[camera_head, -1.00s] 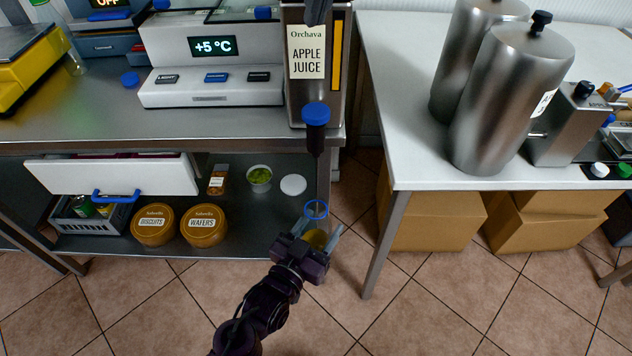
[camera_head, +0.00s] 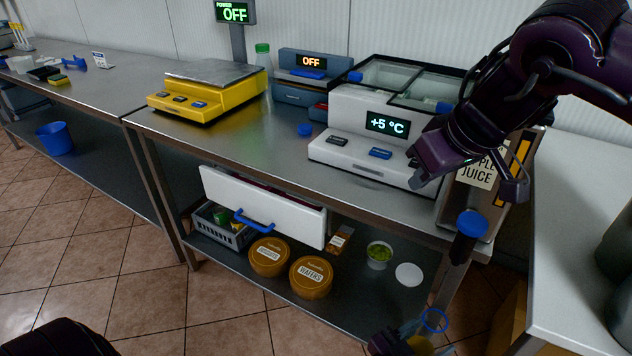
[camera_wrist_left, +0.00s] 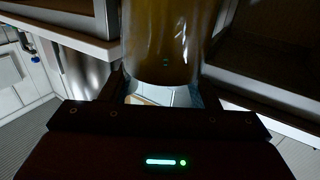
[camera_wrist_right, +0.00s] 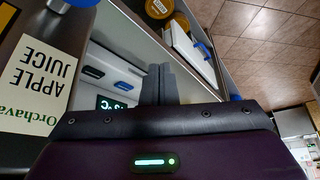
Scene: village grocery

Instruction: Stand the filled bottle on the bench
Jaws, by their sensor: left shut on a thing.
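The bottle shows its blue-ringed mouth (camera_head: 432,320) at the lower right of the head view, below the apple juice dispenser's tap. My left gripper (camera_head: 408,343), partly cut off there, is shut on it. In the left wrist view the clear bottle (camera_wrist_left: 165,40) holds amber liquid and stands between the fingers. Its fill level is hidden. My right gripper (camera_head: 425,178) is in front of the dispenser, above the bench edge. In the right wrist view its fingers (camera_wrist_right: 158,85) are together and empty. The steel bench (camera_head: 255,135) carries the scale and cooler.
The dispenser (camera_head: 478,172) has a dark tap with a blue top (camera_head: 472,222). A blue cap (camera_head: 305,130) lies on the bench between the yellow scale (camera_head: 205,95) and the white cooler (camera_head: 350,150). Bare steel surrounds the cap. Tins (camera_head: 310,277) and a bowl (camera_head: 379,255) stand on the lower shelf.

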